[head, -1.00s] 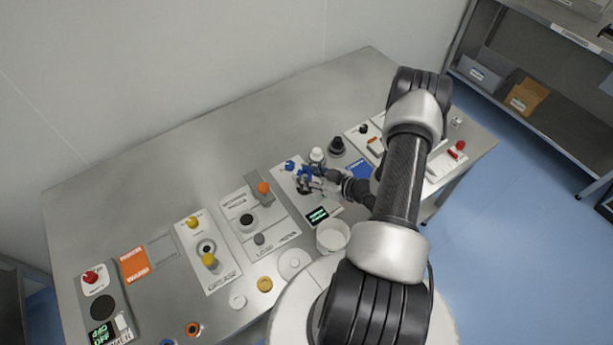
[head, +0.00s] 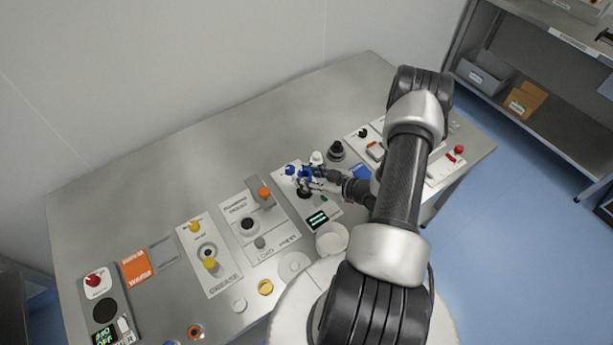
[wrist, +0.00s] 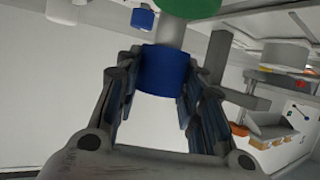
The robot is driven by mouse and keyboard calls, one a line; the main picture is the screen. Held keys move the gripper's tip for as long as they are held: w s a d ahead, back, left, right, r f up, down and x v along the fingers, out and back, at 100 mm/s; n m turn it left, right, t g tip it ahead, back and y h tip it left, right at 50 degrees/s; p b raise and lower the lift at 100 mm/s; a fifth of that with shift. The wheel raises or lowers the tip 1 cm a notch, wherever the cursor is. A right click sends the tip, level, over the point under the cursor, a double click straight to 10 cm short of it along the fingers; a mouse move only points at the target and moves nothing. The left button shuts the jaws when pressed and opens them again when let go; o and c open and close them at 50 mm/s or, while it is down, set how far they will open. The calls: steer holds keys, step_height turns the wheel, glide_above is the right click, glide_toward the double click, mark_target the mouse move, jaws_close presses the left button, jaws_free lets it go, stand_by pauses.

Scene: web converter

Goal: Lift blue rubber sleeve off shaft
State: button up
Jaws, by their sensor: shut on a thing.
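The blue rubber sleeve (wrist: 165,72) sits between the two fingers of my gripper (head: 308,176) in the wrist view. My gripper is shut on it. In the wrist view a grey shaft (wrist: 172,34) lines up with the sleeve, between it and a green round part (wrist: 188,7). I cannot tell how much of the shaft is inside the sleeve. In the head view the sleeve (head: 305,173) is a small blue patch at my fingertips, partly hidden by them. A dark round base (head: 303,193) shows just below it on a white panel.
A blue knob (head: 289,170) stands close left of my gripper, and a white capped part (head: 317,157) close behind it. A black knob (head: 336,150) is farther right. The back of the metal table (head: 230,150) is clear.

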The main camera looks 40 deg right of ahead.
steer(key=shift+r+p, duration=0.75)
steer(key=shift+r, duration=0.45)
steer(key=shift+r+p, duration=1.3)
steer(key=shift+r, duration=0.7)
